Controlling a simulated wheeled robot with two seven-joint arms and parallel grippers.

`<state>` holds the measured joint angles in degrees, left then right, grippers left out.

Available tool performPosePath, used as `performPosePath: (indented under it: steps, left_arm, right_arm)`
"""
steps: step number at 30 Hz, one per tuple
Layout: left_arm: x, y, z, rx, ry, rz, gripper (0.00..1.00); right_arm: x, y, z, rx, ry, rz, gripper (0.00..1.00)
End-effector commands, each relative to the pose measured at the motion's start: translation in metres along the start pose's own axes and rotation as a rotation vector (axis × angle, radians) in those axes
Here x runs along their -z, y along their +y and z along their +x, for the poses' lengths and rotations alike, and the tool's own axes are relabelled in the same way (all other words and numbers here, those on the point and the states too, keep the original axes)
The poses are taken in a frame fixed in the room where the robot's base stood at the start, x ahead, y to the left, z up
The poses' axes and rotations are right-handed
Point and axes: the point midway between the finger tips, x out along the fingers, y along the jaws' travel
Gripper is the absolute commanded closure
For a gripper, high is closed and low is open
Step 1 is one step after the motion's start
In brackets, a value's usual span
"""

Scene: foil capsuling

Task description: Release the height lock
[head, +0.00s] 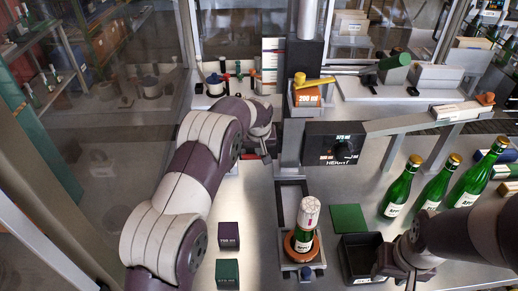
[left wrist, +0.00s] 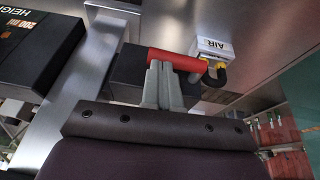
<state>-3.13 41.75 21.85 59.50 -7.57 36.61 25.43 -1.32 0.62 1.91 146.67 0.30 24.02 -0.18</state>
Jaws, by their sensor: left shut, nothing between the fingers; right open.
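A red lever (left wrist: 175,60) shows in the left wrist view beside a black block (left wrist: 128,78) next to the metal column (left wrist: 85,75). The fingers of my left gripper (left wrist: 160,72) are shut and empty, right at the lever; whether they touch it I cannot tell. A black box marked HEIGHT (head: 318,142) with a dark knob (head: 345,150) sits right of the column. My right gripper (head: 405,275) is open at the lower right, by a black tray.
A green bottle with a pale capsule (head: 308,215) stands on the holder below the column. Several green bottles (head: 402,188) stand at the right. Two small dark boxes (head: 228,235) lie at the left front.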

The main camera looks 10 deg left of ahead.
Motion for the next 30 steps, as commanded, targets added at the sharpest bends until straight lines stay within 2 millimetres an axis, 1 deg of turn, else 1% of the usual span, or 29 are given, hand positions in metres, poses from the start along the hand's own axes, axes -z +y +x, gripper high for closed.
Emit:
performPosePath:
  steps: [4,6,7,8,9,12,15,18,22,25,26,27,29,30]
  left_arm:
    - [0.008,-0.002,-0.022,0.000,0.000,0.000,1.00]
    - [0.013,-0.004,-0.040,0.000,-0.003,0.001,1.00]
    - [0.011,-0.004,-0.040,-0.001,-0.003,0.001,1.00]
    - [0.009,-0.002,-0.043,-0.002,0.000,0.001,1.00]
    - [0.007,-0.001,-0.054,-0.002,0.001,0.001,1.00]
    - [0.007,0.003,-0.083,-0.003,0.001,0.002,1.00]
    - [0.007,0.005,-0.106,-0.002,-0.001,0.001,1.00]
    - [0.008,0.007,-0.122,-0.001,-0.003,0.001,1.00]
    - [0.008,0.008,-0.131,0.000,-0.005,0.001,1.00]
    - [0.011,0.009,-0.133,-0.005,0.006,0.026,1.00]
    - [0.012,0.011,-0.130,-0.015,0.020,0.056,1.00]
    - [0.001,0.009,-0.118,-0.015,0.001,0.092,1.00]
    - [-0.023,0.004,-0.104,-0.017,-0.031,0.146,1.00]
    - [-0.045,-0.003,-0.095,-0.020,-0.058,0.183,1.00]
  right_arm:
    - [0.002,0.000,-0.015,0.000,0.000,0.000,0.57]
    - [0.003,0.000,-0.027,0.000,0.000,0.000,0.57]
    - [0.003,0.000,-0.019,0.000,0.002,0.000,0.57]
    - [0.001,0.000,-0.006,0.000,0.002,0.000,0.57]
    - [0.000,0.000,0.002,0.000,0.000,0.000,0.57]
    - [-0.002,0.000,0.013,0.000,-0.001,0.000,0.57]
    - [-0.003,0.000,0.019,0.000,-0.001,0.000,0.57]
    - [-0.003,0.000,0.022,0.000,0.000,0.000,0.57]
    - [-0.003,0.000,0.023,0.000,0.000,0.000,0.57]
    - [-0.003,0.000,0.022,0.000,0.000,0.000,0.57]
    - [-0.003,0.000,0.022,0.000,0.000,0.000,0.57]
    - [-0.003,0.000,0.022,0.000,0.000,0.000,0.57]
    - [-0.003,0.000,0.023,0.000,0.000,0.000,0.57]
    - [-0.003,0.000,0.027,0.000,0.000,0.000,0.57]
